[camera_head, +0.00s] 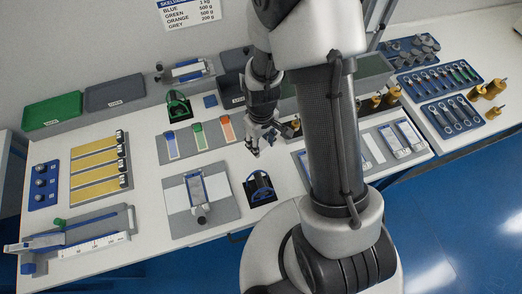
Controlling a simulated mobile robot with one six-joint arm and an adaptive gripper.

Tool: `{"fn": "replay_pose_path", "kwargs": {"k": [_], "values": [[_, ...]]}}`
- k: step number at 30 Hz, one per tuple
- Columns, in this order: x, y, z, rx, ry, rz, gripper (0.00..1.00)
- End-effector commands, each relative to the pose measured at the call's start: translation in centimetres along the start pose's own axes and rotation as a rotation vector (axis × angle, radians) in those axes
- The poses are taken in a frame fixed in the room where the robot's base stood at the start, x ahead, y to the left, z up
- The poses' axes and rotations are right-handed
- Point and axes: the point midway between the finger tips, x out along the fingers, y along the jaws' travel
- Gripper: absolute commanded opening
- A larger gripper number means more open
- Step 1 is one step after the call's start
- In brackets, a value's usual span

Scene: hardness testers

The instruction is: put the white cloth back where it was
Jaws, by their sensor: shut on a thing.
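My gripper (257,146) is in the middle of the view, pointing down over the white table. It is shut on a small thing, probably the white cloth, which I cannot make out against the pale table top. The gripper is right of the orange-topped strip and above and behind a black stand with a blue part (260,188). My arm hides part of the table to the right.
Coloured strips on a grey board (198,141) and a grey plate with a blue-framed device (198,200) lie left of the gripper. Green (53,111) and dark grey (115,92) trays stand at the back left. Blue tool trays (437,82) are at the right.

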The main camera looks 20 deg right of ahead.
Motion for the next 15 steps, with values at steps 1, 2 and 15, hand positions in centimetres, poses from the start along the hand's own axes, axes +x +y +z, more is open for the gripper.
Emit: {"fn": "replay_pose_path", "kwargs": {"k": [1, 2, 15], "values": [[0.3, 0.0, 0.0, 0.000, 0.000, 0.000, 0.18], [0.5, 0.0, 0.0, 0.000, 0.000, 0.000, 0.18], [4.6, 0.0, 0.0, 0.000, 0.000, 0.000, 0.18]]}}
